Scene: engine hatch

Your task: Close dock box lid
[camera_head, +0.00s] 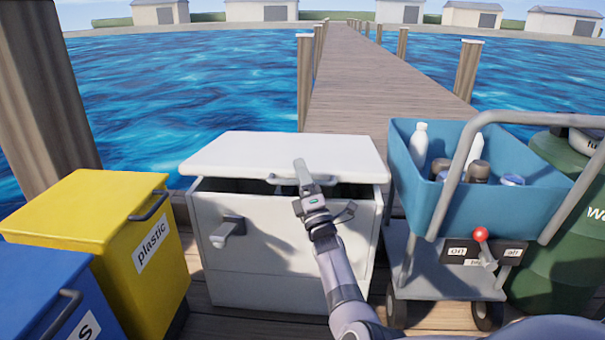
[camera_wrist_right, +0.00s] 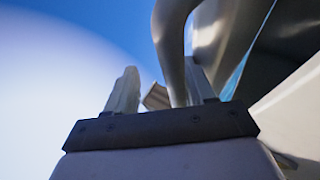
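The white dock box (camera_head: 285,250) stands on the dock in the middle of the head view. Its white lid (camera_head: 250,150) is partly open, with a dark gap under its front edge. A grey handle (camera_head: 270,178) sits at the lid's front edge. My right gripper (camera_head: 304,172) is at this handle, its fingers pointing up in front of the lid. In the wrist view, the right gripper's fingers (camera_wrist_right: 165,92) stand apart, and the curved handle (camera_wrist_right: 170,40) passes between them, nearer the right finger. I cannot tell whether they touch. My left gripper is out of view.
A yellow plastic bin (camera_head: 90,215) and a blue bin (camera_head: 45,290) stand to the left. A blue cart (camera_head: 450,205) with bottles stands close on the right, beside a green barrel (camera_head: 560,250). A latch-like grey part (camera_head: 228,230) sticks out of the box front.

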